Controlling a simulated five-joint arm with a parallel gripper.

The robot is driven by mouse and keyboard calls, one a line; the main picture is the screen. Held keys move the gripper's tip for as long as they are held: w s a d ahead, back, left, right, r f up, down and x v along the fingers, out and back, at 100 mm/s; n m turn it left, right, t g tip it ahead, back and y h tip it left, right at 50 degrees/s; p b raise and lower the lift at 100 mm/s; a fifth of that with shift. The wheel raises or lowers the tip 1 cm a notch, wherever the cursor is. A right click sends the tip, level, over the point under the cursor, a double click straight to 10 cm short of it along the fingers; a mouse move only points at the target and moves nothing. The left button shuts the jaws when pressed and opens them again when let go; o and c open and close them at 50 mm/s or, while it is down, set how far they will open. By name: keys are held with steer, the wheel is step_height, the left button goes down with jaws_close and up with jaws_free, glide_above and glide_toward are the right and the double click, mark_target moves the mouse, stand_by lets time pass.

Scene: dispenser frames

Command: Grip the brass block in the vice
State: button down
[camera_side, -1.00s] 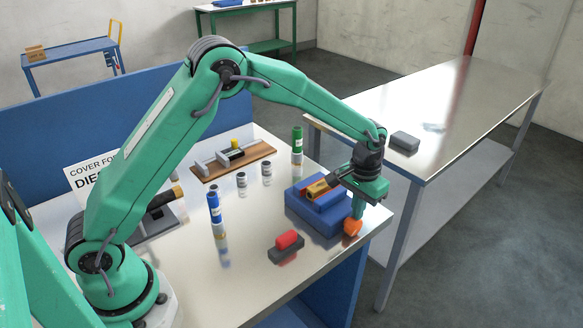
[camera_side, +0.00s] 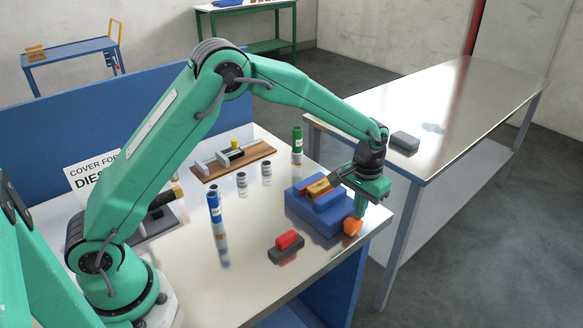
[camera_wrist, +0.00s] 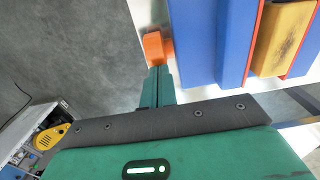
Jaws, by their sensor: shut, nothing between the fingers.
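The blue vice (camera_side: 312,219) stands near the right edge of my bench. The brass block (camera_side: 317,187) lies between its blue jaws, and it also shows in the wrist view (camera_wrist: 286,35). Orange-red strips edge the jaws there; I cannot tell how tightly they touch the block. The vice's orange handle end (camera_side: 352,227) sticks out at the near right side, and it shows in the wrist view (camera_wrist: 153,46). My gripper (camera_side: 360,210) points down beside the handle, shut and empty. Its fingertips (camera_wrist: 158,72) look close to the handle; contact is unclear.
A red piece on a dark base (camera_side: 287,243) lies left of the vice. A blue cylinder (camera_side: 214,203), small jars (camera_side: 242,181) and a green cylinder (camera_side: 297,142) stand farther left and behind. A wooden board (camera_side: 233,162) lies at the back. A steel table (camera_side: 440,110) stands right.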

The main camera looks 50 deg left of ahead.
steer(key=shift+r, duration=0.85)
steer(key=shift+s, duration=0.1)
steer(key=shift+s, duration=1.2)
steer(key=shift+f, duration=0.9)
stand_by(0.5)
steer(key=shift+w+f, duration=0.15)
steer(key=shift+w, duration=0.1)
stand_by(0.8)
steer(key=shift+w+r, duration=0.2)
steer(key=shift+w, duration=0.55)
stand_by(1.3)
steer(key=shift+w, duration=0.3)
stand_by(0.5)
